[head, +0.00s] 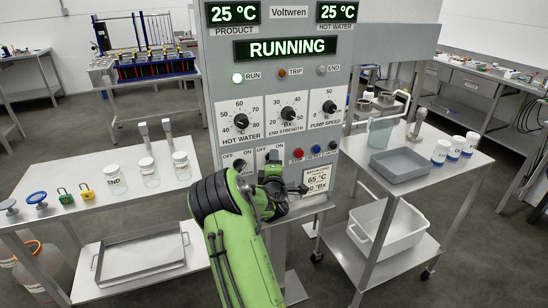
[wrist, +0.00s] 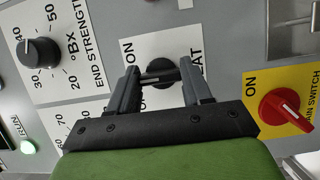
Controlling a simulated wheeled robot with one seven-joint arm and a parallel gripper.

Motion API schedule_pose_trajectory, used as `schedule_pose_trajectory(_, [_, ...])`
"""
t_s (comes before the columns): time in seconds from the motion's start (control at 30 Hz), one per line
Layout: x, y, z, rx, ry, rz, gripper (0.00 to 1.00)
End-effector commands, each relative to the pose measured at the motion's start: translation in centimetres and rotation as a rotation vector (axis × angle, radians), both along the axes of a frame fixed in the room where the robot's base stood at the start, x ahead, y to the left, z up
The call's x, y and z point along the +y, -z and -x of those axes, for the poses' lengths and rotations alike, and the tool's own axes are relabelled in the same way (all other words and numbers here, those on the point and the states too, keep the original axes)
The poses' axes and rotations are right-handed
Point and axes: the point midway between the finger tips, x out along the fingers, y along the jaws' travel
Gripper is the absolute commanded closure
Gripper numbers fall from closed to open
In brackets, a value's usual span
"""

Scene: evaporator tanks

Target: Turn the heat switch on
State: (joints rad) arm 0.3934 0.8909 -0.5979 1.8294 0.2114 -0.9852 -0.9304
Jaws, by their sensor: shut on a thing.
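The heat switch (wrist: 158,72) is a black rotary knob on a white plate lettered ON and partly "EAT" in the wrist view. My gripper (wrist: 160,85) has a finger on each side of the knob and is shut on it. I cannot tell clearly which way the knob points, and the fingers cover part of the lettering. In the head view my gripper (head: 272,168) is at the lower middle of the panel, below the end strength dial (head: 288,113), and hides the heat switch's knob.
A red main switch (wrist: 284,106) on a yellow plate is close beside my gripper. The display (head: 285,49) reads RUNNING, and the RUN lamp (head: 238,77) glows green. Another OFF/ON switch (head: 240,165) is left of my gripper. Side tables hold jars and a grey tray (head: 399,163).

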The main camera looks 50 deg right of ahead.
Motion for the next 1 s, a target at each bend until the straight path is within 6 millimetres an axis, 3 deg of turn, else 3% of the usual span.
schedule_pose_trajectory(0.6, [-0.12,-0.2,0.16,-0.284,0.003,-0.478,0.81])
schedule_pose_trajectory(1.0, [-0.1,-0.05,0.14,-0.385,0.002,-0.652,0.81])
